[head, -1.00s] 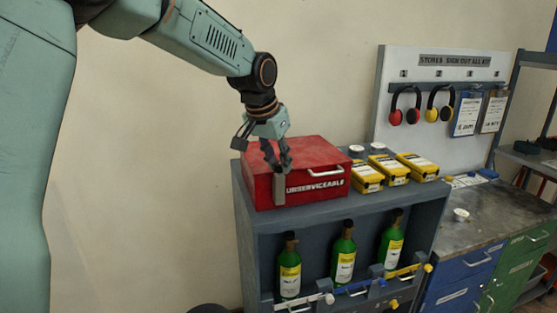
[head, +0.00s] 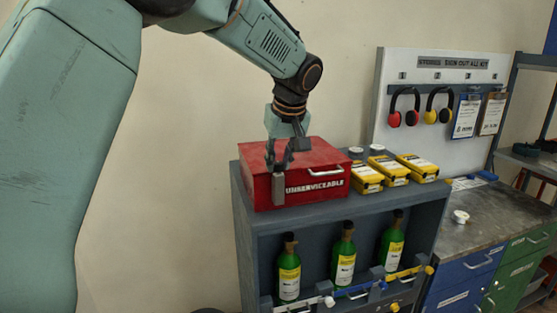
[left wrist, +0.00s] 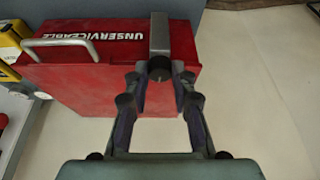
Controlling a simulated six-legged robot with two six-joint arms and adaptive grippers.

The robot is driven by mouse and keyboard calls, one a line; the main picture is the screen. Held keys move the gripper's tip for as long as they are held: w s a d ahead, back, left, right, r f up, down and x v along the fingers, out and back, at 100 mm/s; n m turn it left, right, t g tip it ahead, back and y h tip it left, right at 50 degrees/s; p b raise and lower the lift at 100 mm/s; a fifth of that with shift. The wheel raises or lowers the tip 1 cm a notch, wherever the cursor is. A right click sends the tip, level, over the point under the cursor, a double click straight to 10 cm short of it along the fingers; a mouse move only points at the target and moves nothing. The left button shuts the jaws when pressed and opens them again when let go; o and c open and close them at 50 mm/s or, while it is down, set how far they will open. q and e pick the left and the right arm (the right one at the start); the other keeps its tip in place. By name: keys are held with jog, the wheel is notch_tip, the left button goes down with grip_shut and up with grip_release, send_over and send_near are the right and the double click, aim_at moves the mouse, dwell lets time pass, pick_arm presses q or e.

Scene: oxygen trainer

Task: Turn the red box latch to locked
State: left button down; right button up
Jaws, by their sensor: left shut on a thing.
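My left gripper (head: 278,163) reaches down from above to the latch's upper end. In the left wrist view the red box (left wrist: 95,75) fills the upper left, and the latch (left wrist: 159,35) runs toward the fingers. My left gripper (left wrist: 159,76) is shut on the latch, with a finger on either side of its near end. My right gripper is not in view.
Yellow cases (head: 388,170) stand close to the right of the box on the shelf unit (head: 425,208). Green bottles (head: 344,258) stand in the shelf below. A workbench (head: 480,215) is at the right. Bare wall lies left of the box.

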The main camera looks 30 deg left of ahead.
pick_arm(q)
jog(key=shift+w+r+n+g+y+p, duration=0.1)
jog(key=shift+r+n+g+y+p, duration=0.15)
jog(key=shift+n, duration=0.65)
jog(key=shift+w+r+n+g+y+p, duration=0.15)
jog(key=shift+n+g+p, duration=0.15)
jog(key=shift+n, duration=0.6)
jog(key=shift+s+f, duration=0.15)
jog(key=c, duration=1.1)
grip_release()
jog(key=shift+d+f, duration=0.1)
jog(key=shift+d, duration=0.05)
jog(key=shift+r, duration=0.35)
jog(key=v, duration=1.1)
jog(key=shift+d+r, duration=0.1)
jog(key=shift+r, duration=0.05)
